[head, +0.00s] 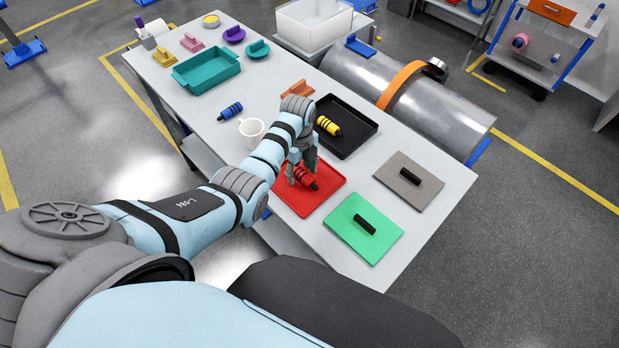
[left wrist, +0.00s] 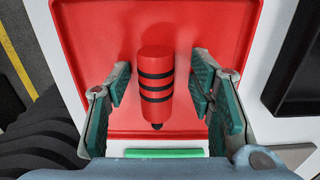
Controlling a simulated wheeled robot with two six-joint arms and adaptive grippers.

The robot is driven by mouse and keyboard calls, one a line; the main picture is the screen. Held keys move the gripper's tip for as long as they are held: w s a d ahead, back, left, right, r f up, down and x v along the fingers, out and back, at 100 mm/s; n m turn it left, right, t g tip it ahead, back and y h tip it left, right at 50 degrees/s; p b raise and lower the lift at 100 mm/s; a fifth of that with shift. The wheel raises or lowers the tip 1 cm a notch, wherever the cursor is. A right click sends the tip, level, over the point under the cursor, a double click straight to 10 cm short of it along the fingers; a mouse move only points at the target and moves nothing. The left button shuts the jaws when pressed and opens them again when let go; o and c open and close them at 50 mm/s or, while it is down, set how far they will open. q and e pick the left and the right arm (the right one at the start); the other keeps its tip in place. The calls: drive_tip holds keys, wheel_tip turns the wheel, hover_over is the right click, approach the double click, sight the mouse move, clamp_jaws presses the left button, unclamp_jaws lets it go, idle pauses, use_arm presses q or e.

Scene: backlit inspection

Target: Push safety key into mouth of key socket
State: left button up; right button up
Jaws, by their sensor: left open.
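A red cylinder with black bands and a dark tip (head: 305,178) lies on a red tray (head: 325,196). It also shows in the middle of the left wrist view (left wrist: 156,75). My left gripper (head: 302,168) is over the tray, its open fingers on either side of the cylinder; in the left wrist view (left wrist: 160,88) gaps show on both sides. Similar banded cylinders are yellow (head: 328,125), in a black tray, and blue (head: 230,111), on the table. I cannot tell which thing is the safety key or the key socket. My right gripper is not in view.
A white mug (head: 251,132) stands left of my left wrist. The black tray (head: 357,139) lies beyond it. A green plate (head: 345,240) and a grey plate (head: 424,194), both with black handles, lie to the right. A teal bin (head: 207,72) stands farther back.

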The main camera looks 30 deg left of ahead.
use_arm(q)
drive_tip(key=shift+s+r, duration=0.1)
drive_tip(key=shift+s, duration=0.05)
drive_tip(key=shift+s+r, duration=0.1)
drive_tip(key=shift+s, duration=0.05)
drive_tip(key=c, duration=0.7)
clamp_jaws()
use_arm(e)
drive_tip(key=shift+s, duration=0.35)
